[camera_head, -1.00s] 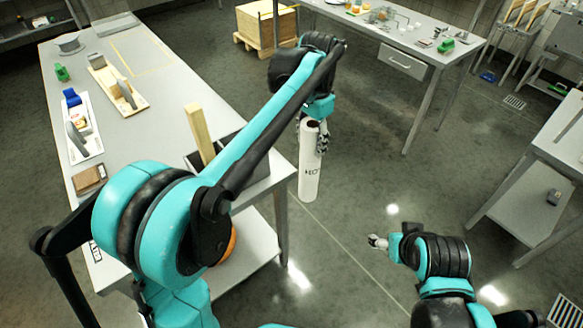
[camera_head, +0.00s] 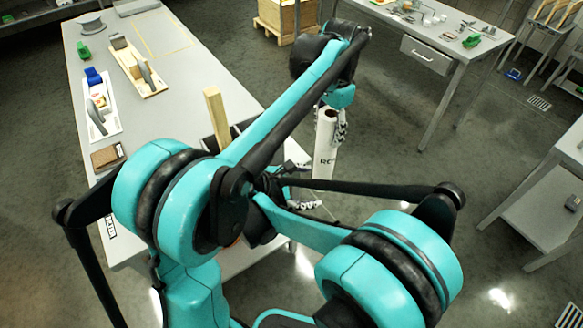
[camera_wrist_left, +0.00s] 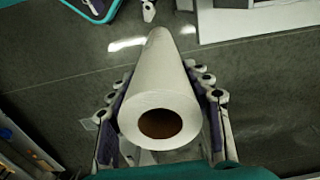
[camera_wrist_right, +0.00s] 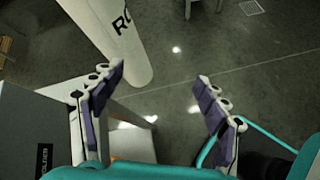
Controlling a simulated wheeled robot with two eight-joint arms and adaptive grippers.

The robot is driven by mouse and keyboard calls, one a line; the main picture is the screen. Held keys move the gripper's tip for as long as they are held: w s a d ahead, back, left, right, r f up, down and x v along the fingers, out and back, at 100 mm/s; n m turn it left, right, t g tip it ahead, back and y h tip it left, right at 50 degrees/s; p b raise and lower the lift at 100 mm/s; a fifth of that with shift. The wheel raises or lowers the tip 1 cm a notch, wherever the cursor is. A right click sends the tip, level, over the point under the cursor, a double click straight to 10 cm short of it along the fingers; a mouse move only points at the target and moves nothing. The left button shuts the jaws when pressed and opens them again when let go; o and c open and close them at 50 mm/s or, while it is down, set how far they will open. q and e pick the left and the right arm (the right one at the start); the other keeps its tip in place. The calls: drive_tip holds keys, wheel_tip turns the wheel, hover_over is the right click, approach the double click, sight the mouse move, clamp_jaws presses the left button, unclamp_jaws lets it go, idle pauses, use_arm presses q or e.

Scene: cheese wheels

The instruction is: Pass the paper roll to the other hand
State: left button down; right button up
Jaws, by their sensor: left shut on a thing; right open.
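The paper roll (camera_head: 325,150) is a white tube with black lettering, hanging upright in the head view. My left gripper (camera_head: 334,122) is shut around its upper part; the left wrist view shows the roll (camera_wrist_left: 160,105) between the fingers, its hollow brown core facing the camera. My right gripper (camera_head: 303,186) is open and empty beside the roll's lower part, partly hidden by my right arm in the head view. In the right wrist view, the roll's lower end (camera_wrist_right: 125,50) is at upper left, beyond the left fingertip and not between the fingers (camera_wrist_right: 160,76).
A long grey table (camera_head: 190,70) stands at left with a wooden block (camera_head: 217,118) near its close end. Another table (camera_head: 385,22) with a drawer stands at the back right. A wooden crate (camera_head: 285,18) is behind. Open floor (camera_head: 400,165) lies right of the roll.

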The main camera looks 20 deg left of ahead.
sight(328, 149)
drive_tip(key=w+a+r+n+t+h, duration=0.1)
drive_tip(key=a+r+n+t+h, duration=0.3)
drive_tip(key=a+r+n+t, duration=0.15)
drive_tip(key=shift+t, duration=0.35)
drive_tip(key=x, duration=0.8)
drive_tip(key=f+x, duration=0.1)
drive_tip(key=x, duration=0.3)
drive_tip(key=shift+d, duration=0.35)
drive_tip(key=c, duration=1.3)
use_arm(q)
drive_tip(key=c, duration=1.1)
unclamp_jaws()
use_arm(e)
drive_tip(key=shift+r, duration=0.1)
drive_tip(key=c, duration=0.4)
use_arm(q)
drive_tip(key=o, duration=0.5)
use_arm(e)
drive_tip(key=shift+o, duration=0.2)
use_arm(q)
drive_tip(key=shift+r, duration=0.1)
